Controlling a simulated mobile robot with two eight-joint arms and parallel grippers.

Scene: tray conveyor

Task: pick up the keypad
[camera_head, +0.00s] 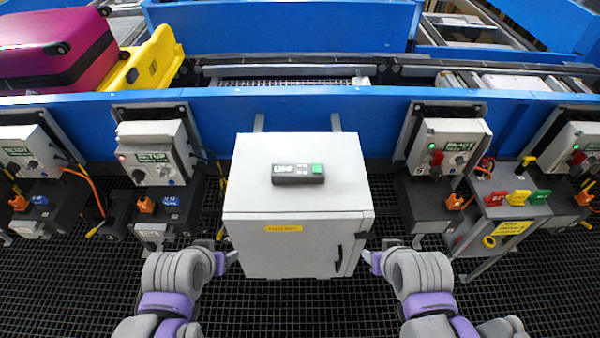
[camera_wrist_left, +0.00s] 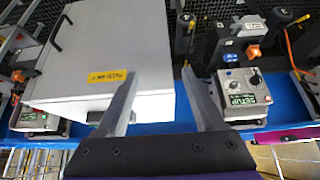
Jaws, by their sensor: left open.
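The keypad (camera_head: 298,173) is a small dark grey bar with a lit label, small keys and a green button. It lies flat on top of a white cabinet (camera_head: 297,208) in the middle of the head view. My left gripper (camera_head: 228,259) is low beside the cabinet's left side, below the keypad's level. In the left wrist view its two fingers (camera_wrist_left: 161,74) are apart with nothing between them. My right gripper (camera_head: 377,260) is low by the cabinet's right side, and its fingers are too small to read.
Control boxes (camera_head: 155,150) stand on both sides of the cabinet. A blue conveyor rail (camera_head: 300,110) runs behind. A magenta suitcase (camera_head: 60,50) lies in a yellow tray (camera_head: 152,62) at the back left. The space above the cabinet top is clear.

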